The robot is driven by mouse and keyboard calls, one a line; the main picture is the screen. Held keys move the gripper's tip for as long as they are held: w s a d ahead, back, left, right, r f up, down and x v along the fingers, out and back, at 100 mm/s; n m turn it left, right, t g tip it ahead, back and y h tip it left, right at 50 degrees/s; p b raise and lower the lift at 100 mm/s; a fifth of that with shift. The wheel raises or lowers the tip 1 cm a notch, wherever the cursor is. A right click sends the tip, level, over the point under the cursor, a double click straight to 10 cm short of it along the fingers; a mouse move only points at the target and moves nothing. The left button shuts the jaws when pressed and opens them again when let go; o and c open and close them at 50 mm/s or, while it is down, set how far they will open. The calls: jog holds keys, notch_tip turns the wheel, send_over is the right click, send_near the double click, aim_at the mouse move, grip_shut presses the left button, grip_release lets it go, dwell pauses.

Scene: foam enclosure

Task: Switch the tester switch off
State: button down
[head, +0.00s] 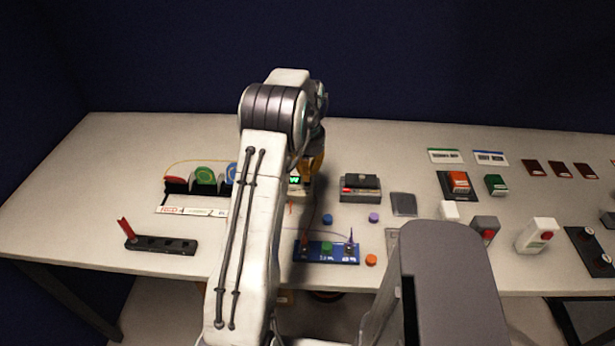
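A grey and black box (360,190) stands on the table just right of my arm. It has a small red-lit panel on its left front and a dark raised part on top; it may be the tester, but its switch is too small to read. A small device with a lit green display (295,180) is partly hidden behind my arm, to the left of that box. My gripper (306,178) points down near this display, left of the grey and black box. My arm hides most of it, and its fingers and any contact cannot be made out.
A blue board (327,252) with coloured pieces lies in front. Red and green blocks (458,182), a white device (537,235) and a black panel (590,250) stand at the right. The back right has cards (446,156).

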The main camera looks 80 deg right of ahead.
aim_at(307, 184)
jog(key=shift+r+p, duration=1.3)
jog(key=shift+r, duration=0.6)
jog(key=w+a+r+n+h, duration=0.1)
jog(key=w+a+r+n, duration=0.3)
jog(key=w, duration=0.5)
jog(key=w+a+r+n, duration=0.2)
jog(key=w+a+r, duration=0.3)
jog(key=w, duration=0.4)
jog(key=w+a+r+n+t, duration=0.1)
jog(key=w+a+r+n, duration=0.1)
jog(key=w+a+r, duration=0.3)
jog(key=w+a+r+n, duration=0.15)
jog(key=w+a, duration=0.25)
jog(key=a, duration=0.4)
jog(key=w+a+r+n+t, duration=0.1)
jog(key=a+n, duration=0.3)
jog(key=a, duration=0.5)
jog(key=s+a+n+t, duration=0.1)
jog(key=s+a+n, duration=0.3)
jog(key=a, duration=0.6)
jog(key=s+a+f+n+t+y, duration=0.1)
jog(key=s+a+n, duration=0.2)
jog(key=a, duration=0.7)
jog(key=shift+s+f+n, duration=0.15)
jog(key=shift+s+n, duration=0.25)
jog(key=shift+n, duration=0.85)
